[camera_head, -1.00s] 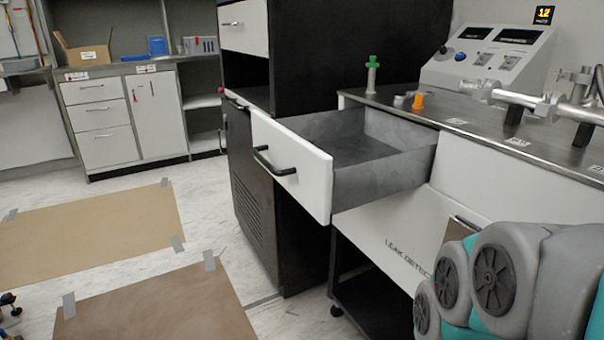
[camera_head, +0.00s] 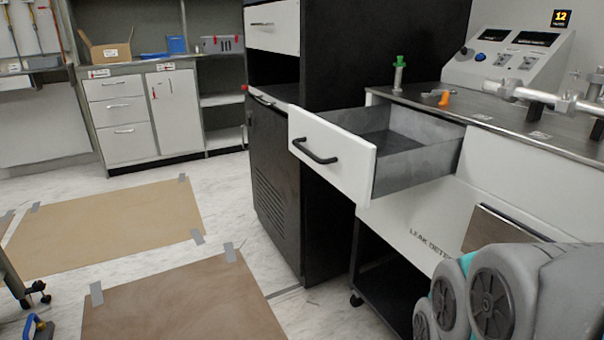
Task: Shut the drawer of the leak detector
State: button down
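The leak detector (camera_head: 520,225) is a white and grey cabinet on the right with a dark top. Its drawer (camera_head: 345,165) is pulled far out, with a white front, a black bar handle (camera_head: 314,152) and grey metal walls. The drawer looks empty inside as far as I can see. My arm (camera_head: 530,290), grey and teal, fills the lower right corner. My gripper is outside the picture, so its state and its place relative to the drawer do not show.
A black cabinet (camera_head: 285,190) stands just left of the drawer. A control console (camera_head: 510,55), a green-capped part (camera_head: 399,72) and an orange part (camera_head: 444,99) sit on the detector top. Brown mats (camera_head: 175,305) lie on the floor at left, with open floor around them.

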aim_at(372, 152)
jog(key=k+j+u, duration=0.1)
jog(key=j, duration=0.25)
jog(key=k+j+u, duration=0.15)
jog(key=j, duration=0.25)
jog(key=k+j+u, duration=0.1)
jog(key=j, duration=0.3)
jog(key=k, duration=0.05)
